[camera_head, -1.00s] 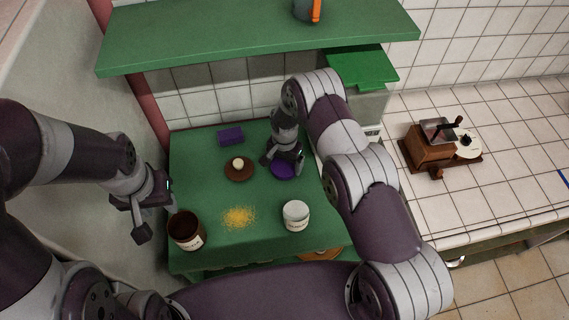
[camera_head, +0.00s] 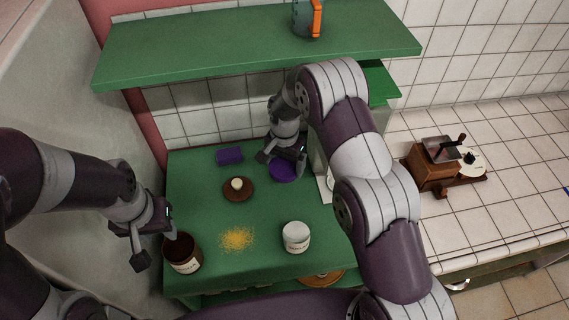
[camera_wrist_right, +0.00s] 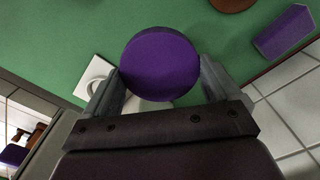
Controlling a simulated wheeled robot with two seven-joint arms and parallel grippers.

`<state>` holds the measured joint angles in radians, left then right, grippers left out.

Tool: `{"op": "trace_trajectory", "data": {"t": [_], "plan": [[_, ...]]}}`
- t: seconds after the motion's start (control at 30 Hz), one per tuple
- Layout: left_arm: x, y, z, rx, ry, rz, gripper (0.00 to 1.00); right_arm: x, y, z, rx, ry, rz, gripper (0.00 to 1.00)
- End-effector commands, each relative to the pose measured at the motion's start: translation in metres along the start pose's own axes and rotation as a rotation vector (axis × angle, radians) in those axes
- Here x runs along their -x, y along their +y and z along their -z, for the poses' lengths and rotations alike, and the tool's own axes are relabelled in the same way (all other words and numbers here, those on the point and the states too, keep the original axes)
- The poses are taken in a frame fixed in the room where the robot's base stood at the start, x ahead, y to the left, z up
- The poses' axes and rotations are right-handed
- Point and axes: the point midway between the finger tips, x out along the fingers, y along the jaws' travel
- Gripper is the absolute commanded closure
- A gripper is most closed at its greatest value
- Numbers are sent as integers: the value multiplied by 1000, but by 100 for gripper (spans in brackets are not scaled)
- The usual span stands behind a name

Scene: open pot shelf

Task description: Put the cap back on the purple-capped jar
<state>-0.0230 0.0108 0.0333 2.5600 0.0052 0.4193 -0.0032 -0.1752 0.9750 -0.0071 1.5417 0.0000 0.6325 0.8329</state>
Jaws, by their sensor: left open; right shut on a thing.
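The purple cap (camera_head: 283,172) is a round disc held in my right gripper (camera_head: 282,162), towards the back right of the green table. In the right wrist view, the cap (camera_wrist_right: 160,64) sits between the two finger ends. A white jar (camera_head: 296,240) with a pale top and a label stands near the front right. A dark brown, labelled jar (camera_head: 183,254) stands at the front left. Neither jar wears a purple cap. My left gripper (camera_head: 154,243) is open and empty, just left of the brown jar; whether it touches the jar is unclear.
Yellow grains (camera_head: 237,238) lie between the jars. A brown disc with a pale knob (camera_head: 238,188) and a purple block (camera_head: 229,156) lie farther back. A green shelf (camera_head: 250,50) overhangs the back. A grinder (camera_head: 437,165) stands on the tiled counter at right.

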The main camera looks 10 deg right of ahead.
Motion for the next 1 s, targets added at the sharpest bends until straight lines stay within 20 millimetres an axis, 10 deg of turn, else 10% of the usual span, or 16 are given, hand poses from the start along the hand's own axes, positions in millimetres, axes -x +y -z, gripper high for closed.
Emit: {"op": "trace_trajectory", "data": {"t": [0.47,1.0], "plan": [[-18,0,-2,0,0,0,57,-5,16,-80,628,1,1,38],[2,0,0,0,0,0,57,15,18,-83,659,1,1,38]]}}
